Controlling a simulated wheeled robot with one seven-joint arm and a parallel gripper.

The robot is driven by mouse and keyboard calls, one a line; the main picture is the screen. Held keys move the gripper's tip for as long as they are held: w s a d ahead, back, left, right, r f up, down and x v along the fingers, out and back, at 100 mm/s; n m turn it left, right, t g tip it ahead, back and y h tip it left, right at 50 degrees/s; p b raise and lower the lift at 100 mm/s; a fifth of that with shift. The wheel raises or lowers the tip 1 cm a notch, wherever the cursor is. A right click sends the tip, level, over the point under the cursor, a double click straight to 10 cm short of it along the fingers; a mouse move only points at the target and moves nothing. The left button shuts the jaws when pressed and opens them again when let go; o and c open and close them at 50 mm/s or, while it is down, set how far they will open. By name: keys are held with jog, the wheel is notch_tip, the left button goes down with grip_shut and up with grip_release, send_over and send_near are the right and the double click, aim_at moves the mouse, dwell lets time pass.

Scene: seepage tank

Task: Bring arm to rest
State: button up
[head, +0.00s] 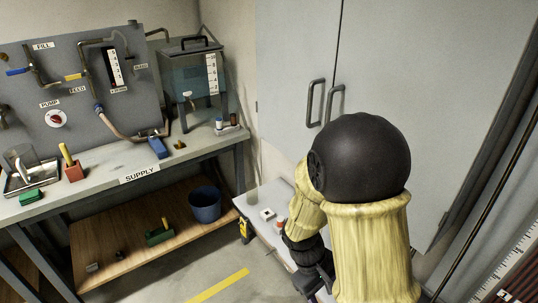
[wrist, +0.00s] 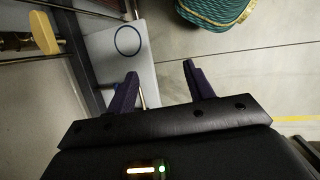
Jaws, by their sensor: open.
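My gripper (wrist: 160,76) shows in the wrist view, its two dark purple fingers spread apart with nothing between them. In the head view my yellow-sleeved arm, with its black round joint, stands large at the right centre. It is bent, with the dark wrist low beside a small pale low table (head: 255,206). The fingers cannot be made out there. In the wrist view a pale surface with a dark ring (wrist: 127,41) lies beyond the left finger. Floor shows beyond the right finger.
The supply bench (head: 95,199) with its grey pipe panel and glass tank (head: 190,80) stands at the left. A blue bucket (head: 205,205) is on its lower shelf. Grey cabinet doors (head: 430,90) stand behind my arm. A teal, gold-trimmed thing (wrist: 215,10) shows in the wrist view.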

notch_tip(320, 180, up, 22)
jog(key=s+d+m+t+y+p, duration=0.1)
jog(key=m+t+y+p, duration=0.3)
jog(key=p, duration=1)
jog(key=d+m, duration=0.1)
jog(key=m, duration=0.2)
jog(key=shift+t, duration=0.3)
jog(key=shift+f, duration=0.15)
